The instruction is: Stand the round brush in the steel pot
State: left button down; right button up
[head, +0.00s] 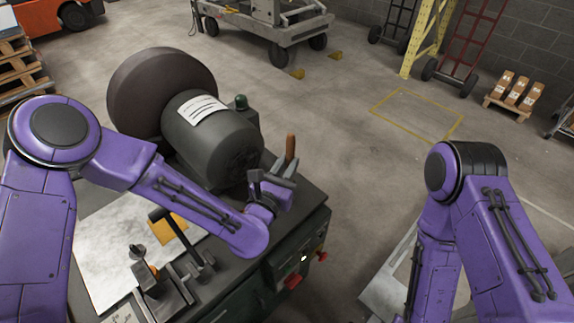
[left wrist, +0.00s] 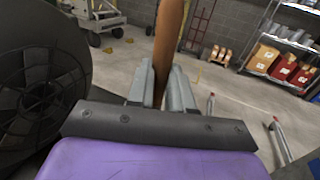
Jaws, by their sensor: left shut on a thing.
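My left gripper (head: 284,172) is shut on an upright brown wooden handle (head: 290,147), which I take to be the round brush's. The handle rises above the fingers near the right edge of the machine bench. In the left wrist view the same handle (left wrist: 168,38) stands between the two grey fingers (left wrist: 160,88). Its lower end and any bristles are hidden. I cannot make out the steel pot in either view. My right arm comes in at the right of the head view, but its gripper is out of sight.
A large dark disc (head: 150,85) and a grey motor (head: 215,145) stand on the bench beside my left arm. A pale sheet (head: 105,250), a yellow-orange patch (head: 174,228) and dark clamps (head: 165,290) lie nearer. Open floor (head: 340,160) is beyond the bench.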

pick_arm(q)
jog(key=shift+s+a+f+b, duration=0.1)
jog(key=shift+s+f+b, duration=0.1)
jog(key=shift+f+b, duration=1.05)
jog(key=shift+f+p, duration=0.3)
jog(key=shift+p, duration=0.1)
jog(key=c, duration=1)
grip_release()
jog(key=shift+w, duration=0.15)
jog(key=shift+w+y, duration=0.25)
jog(key=shift+y, duration=0.05)
jog(key=b+v, duration=0.3)
jog(key=v, duration=0.7)
jog(key=shift+s+a+r, duration=0.1)
jog(key=shift+s+a, duration=0.1)
jog(key=shift+s, duration=0.05)
